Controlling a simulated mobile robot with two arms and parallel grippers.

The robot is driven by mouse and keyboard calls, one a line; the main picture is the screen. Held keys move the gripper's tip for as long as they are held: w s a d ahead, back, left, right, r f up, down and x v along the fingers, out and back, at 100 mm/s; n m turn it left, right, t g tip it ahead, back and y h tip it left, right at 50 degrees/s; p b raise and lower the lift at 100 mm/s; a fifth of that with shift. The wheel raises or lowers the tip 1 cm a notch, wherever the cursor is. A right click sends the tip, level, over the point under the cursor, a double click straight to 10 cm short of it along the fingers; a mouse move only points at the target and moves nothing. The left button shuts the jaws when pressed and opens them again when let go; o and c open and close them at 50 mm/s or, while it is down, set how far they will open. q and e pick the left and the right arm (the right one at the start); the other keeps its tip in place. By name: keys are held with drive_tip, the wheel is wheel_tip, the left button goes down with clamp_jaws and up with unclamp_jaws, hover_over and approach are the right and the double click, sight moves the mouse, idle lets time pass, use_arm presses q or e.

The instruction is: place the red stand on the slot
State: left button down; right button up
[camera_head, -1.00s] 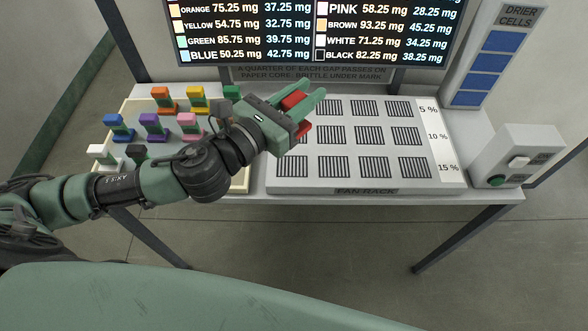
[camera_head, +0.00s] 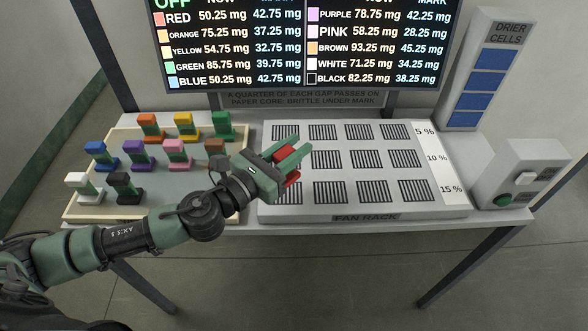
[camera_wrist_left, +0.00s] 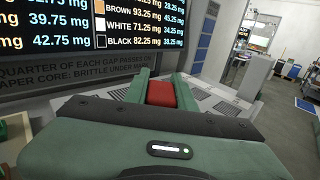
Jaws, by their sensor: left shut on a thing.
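My left gripper (camera_head: 292,160) is shut on the red stand (camera_head: 284,153) at the left side of the fan rack. The red stand also shows between the fingers in the left wrist view (camera_wrist_left: 161,93). The fan rack (camera_head: 350,214) is a light grey board with rows of dark striped slots (camera_head: 366,159). Percent labels of 5, 10 and 15 run down its right edge. The gripper covers part of the rack's left column. I cannot tell whether the stand touches the rack. My right gripper is not in view.
A cream tray (camera_head: 150,211) at the left holds several coloured stands, such as a blue one (camera_head: 106,155) and a green one (camera_head: 223,124). A display (camera_head: 300,45) stands behind. A button box (camera_head: 525,173) and the drier cells panel (camera_head: 488,70) stand at the right.

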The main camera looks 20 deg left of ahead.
use_arm(q)
drive_tip(key=shift+f+b, duration=0.9)
drive_tip(key=shift+f, duration=1.65)
drive_tip(key=shift+f, duration=0.2)
drive_tip(key=c, duration=1.2)
unclamp_jaws()
drive_tip(key=shift+o, duration=0.2)
drive_tip(key=shift+r, duration=0.2)
